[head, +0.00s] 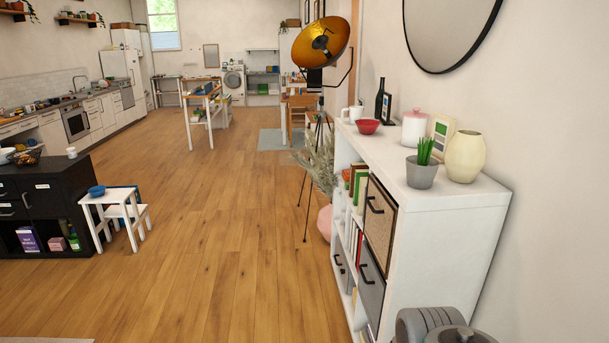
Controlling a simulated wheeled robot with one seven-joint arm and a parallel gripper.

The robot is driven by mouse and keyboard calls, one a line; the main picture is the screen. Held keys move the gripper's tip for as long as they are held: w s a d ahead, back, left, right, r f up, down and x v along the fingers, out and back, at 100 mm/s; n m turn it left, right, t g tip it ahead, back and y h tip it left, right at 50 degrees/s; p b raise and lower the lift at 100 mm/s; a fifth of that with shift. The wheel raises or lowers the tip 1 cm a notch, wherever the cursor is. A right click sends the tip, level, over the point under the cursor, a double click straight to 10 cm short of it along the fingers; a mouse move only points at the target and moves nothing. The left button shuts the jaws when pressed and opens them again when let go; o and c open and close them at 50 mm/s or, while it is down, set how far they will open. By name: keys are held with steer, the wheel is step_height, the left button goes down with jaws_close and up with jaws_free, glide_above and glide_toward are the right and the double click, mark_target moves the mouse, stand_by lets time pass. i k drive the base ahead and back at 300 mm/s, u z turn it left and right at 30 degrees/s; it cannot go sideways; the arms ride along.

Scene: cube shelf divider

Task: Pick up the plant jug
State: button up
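A grey pot with an upright green plant (422,172) stands on top of the white shelf unit (447,250), near its close end. It is the only potted plant on that top and looks like the plant jug. A cream rounded vase (465,156) stands close to its right, slightly behind it. My gripper is not in view. Only grey rounded parts, which look like my own arm, show at the bottom edge below the shelf.
A framed card (441,133), a pink canister with a lid (414,128), a red bowl (367,126), a white mug (352,113) and a dark bottle (379,100) share the shelf top. A tripod lamp (322,43) stands beyond.

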mark_target(355, 112)
steer(key=u, duration=0.45)
steer(key=i, duration=2.5)
steer(key=u, duration=0.1)
